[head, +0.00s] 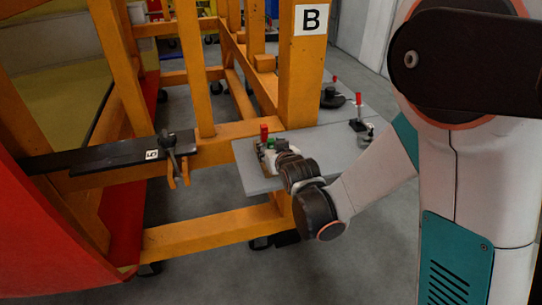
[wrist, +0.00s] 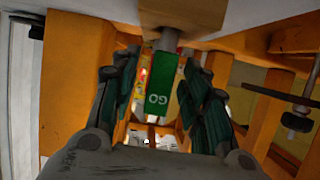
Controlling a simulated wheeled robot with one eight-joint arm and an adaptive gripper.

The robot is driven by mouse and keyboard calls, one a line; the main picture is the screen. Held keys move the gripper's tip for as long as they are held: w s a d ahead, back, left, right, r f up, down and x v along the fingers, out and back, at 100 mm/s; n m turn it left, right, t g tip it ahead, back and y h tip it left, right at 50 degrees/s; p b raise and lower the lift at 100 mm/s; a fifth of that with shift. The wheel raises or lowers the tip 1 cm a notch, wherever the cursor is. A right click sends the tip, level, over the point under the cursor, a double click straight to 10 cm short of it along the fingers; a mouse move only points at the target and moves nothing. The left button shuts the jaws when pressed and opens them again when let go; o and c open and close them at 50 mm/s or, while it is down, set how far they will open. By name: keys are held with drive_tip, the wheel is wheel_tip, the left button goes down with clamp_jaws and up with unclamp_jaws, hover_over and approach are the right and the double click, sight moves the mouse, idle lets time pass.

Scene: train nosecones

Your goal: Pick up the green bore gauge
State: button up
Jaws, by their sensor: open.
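The green bore gauge (wrist: 160,85) has a green handle marked "GO" and a grey shaft at its top end in the wrist view. It also shows as a small green patch (head: 271,143) on the grey shelf in the head view. My gripper (wrist: 163,65) is open, with one dark green finger on each side of the green handle. A gap shows between each finger and the handle, so I see no contact. In the head view my arm's end hides most of the gripper and part of the gauge.
A red-topped piece (head: 264,132) stands close beside the gauge. The grey shelf (head: 258,183) also holds red-handled clamps (head: 357,112) and a dark round part (head: 334,98) farther right. Orange frame posts (head: 300,80) rise close behind. A black bar (head: 105,152) lies left.

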drive_tip(key=shift+w, duration=0.1)
clamp_jaws()
drive_tip(key=shift+r, duration=0.1)
